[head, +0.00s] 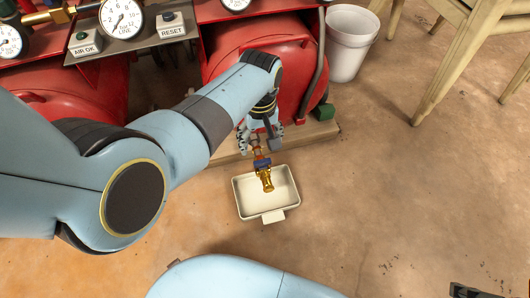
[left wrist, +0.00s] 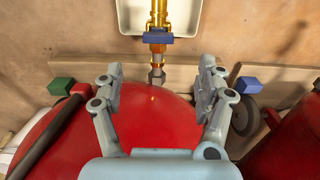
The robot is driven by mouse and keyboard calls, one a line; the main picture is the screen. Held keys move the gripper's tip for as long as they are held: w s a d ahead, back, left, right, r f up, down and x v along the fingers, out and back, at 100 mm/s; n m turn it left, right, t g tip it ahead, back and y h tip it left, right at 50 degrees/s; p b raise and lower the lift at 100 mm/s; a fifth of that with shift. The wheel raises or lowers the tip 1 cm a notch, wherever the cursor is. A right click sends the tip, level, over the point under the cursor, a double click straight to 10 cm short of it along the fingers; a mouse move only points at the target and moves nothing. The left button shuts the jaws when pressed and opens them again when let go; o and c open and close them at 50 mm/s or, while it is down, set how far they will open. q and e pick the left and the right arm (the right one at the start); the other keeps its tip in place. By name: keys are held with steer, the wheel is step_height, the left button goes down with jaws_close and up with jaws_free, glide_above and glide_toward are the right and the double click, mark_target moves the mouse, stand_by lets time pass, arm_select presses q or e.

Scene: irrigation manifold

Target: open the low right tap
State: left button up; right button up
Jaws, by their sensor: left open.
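The low right tap (head: 263,172) is a brass fitting coming from under the right red tank, its spout over a cream tray (head: 236,200). Its blue handle (head: 262,163) also shows in the left wrist view (left wrist: 157,38), lying crosswise over the brass pipe. My left gripper (head: 260,138) is near the tank's foot, just behind the handle. In the left wrist view its fingers (left wrist: 157,80) are spread and empty, with the pipe and handle between and beyond them; they appear not to touch it. A dark ribbed piece (head: 474,291), possibly my right gripper, is cut off at the bottom right corner.
The right red tank (head: 300,65) stands on a wooden board (head: 322,130), with a green block (head: 325,112) at its right end. A blue block (left wrist: 247,85) sits on the board's other side. A white bucket (head: 351,45) and wooden chair (head: 460,50) stand right. Floor around the tray is clear.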

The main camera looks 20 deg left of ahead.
mark_target(262, 161)
arm_select(q)
step_height(262, 161, down, 4)
steer(key=b, duration=0.3)
steer(key=shift+d+r, duration=0.1)
steer(key=shift+r, duration=0.05)
steer(key=shift+f+b, duration=0.6)
steer(key=shift+b, duration=0.1)
steer(key=shift+f+b, duration=0.8)
steer(key=shift+f, duration=0.05)
steer(key=shift+f+b, duration=0.8)
steer(key=shift+f, duration=0.05)
arm_select(e)
step_height(262, 161, down, 8)
steer(key=w+t, duration=0.2)
steer(key=t, duration=0.6)
arm_select(q)
step_height(262, 161, down, 2)
steer(key=shift+w+f+b, duration=0.1)
steer(key=shift+f+b, duration=0.05)
steer(key=shift+b, duration=0.95)
arm_select(e)
steer(key=w+a+r+n+t+y, duration=0.1)
steer(key=w+a+r+t, duration=0.1)
steer(key=w+r+t, duration=0.4)
steer(key=shift+w+r+y, duration=0.3)
steer(key=shift+w+r, duration=0.55)
steer(key=shift+r, duration=1.45)
steer(key=shift+a, duration=0.1)
arm_select(q)
steer(key=c, duration=1.2)
